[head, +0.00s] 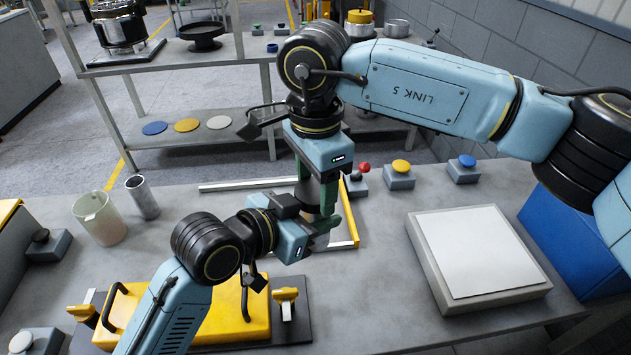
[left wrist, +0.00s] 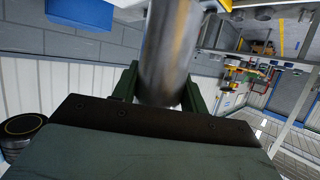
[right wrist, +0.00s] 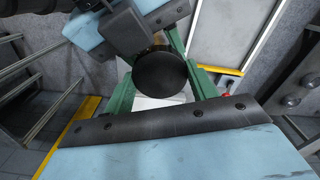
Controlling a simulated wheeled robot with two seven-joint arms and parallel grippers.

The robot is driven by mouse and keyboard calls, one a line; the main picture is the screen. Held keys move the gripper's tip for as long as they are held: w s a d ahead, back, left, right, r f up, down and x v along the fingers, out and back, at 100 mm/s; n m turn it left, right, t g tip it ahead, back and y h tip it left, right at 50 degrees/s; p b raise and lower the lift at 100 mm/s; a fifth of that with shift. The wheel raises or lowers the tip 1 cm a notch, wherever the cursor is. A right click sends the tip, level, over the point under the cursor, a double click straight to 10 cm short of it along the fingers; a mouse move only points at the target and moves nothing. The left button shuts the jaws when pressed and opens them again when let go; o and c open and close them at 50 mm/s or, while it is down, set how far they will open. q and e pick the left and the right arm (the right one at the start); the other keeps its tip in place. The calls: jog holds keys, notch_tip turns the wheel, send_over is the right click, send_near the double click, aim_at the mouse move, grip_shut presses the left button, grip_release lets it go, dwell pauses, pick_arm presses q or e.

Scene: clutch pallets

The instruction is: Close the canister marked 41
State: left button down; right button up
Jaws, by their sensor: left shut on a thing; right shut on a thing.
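My left gripper (head: 322,226) is shut on a grey metal canister, which shows as a cylinder between the green fingers in the left wrist view (left wrist: 170,50). My right gripper (head: 322,195) points down just above the left one. It is shut on a round black lid, which shows between its fingers in the right wrist view (right wrist: 160,73). In the head view the grippers hide most of the canister and lid. I cannot tell whether the lid touches the canister's rim. No number 41 is readable.
An open metal tube (head: 142,197) and a translucent beaker (head: 100,218) stand at left. A yellow case (head: 225,310) lies in front. A white-topped block (head: 480,255), a blue bin (head: 570,240) and push buttons (head: 401,173) are at right. A shelf (head: 190,127) stands behind.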

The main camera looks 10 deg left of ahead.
jog(key=m, duration=0.7)
jog(key=o, duration=1.1)
jog(key=shift+r, duration=2.25)
jog(key=shift+c, duration=0.6)
